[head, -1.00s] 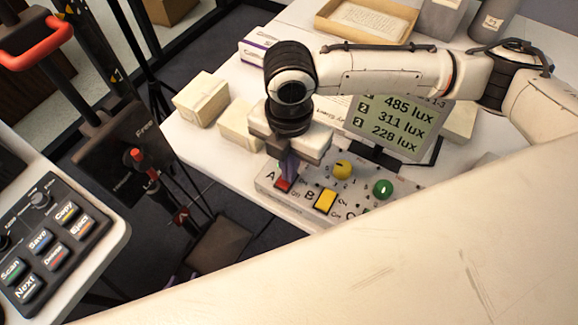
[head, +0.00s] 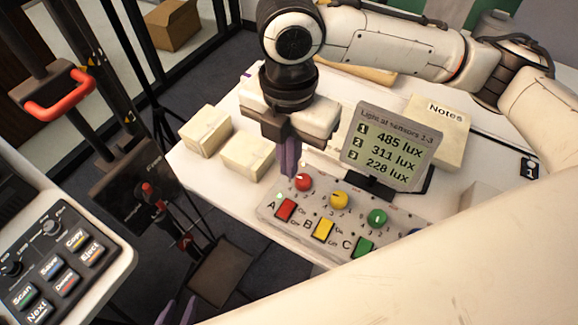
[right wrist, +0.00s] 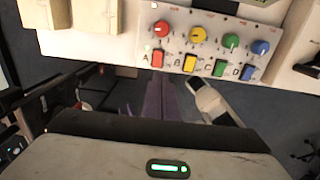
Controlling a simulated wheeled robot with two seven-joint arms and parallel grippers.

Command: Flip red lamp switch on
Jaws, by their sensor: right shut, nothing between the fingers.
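The red switch (head: 286,209), marked A, sits at the left end of the white control panel (head: 304,228), below a red knob (head: 303,182). It also shows in the right wrist view (right wrist: 157,58). I cannot tell which way it is tipped. My right gripper (head: 289,172) is shut and empty, its purple fingers pointing down just beyond the panel's far left corner, apart from the switch. The right wrist view shows its fingers (right wrist: 158,100) together. My left gripper (head: 177,312) shows only two purple fingertips at the bottom edge, with a gap between them.
Yellow (head: 323,229) and green (head: 364,247) switches stand beside the red one. The sensor display (head: 394,148) behind the panel reads 485, 311 and 228 lux. Two cream boxes (head: 248,157) lie left of my right gripper. A button console (head: 60,250) is at lower left.

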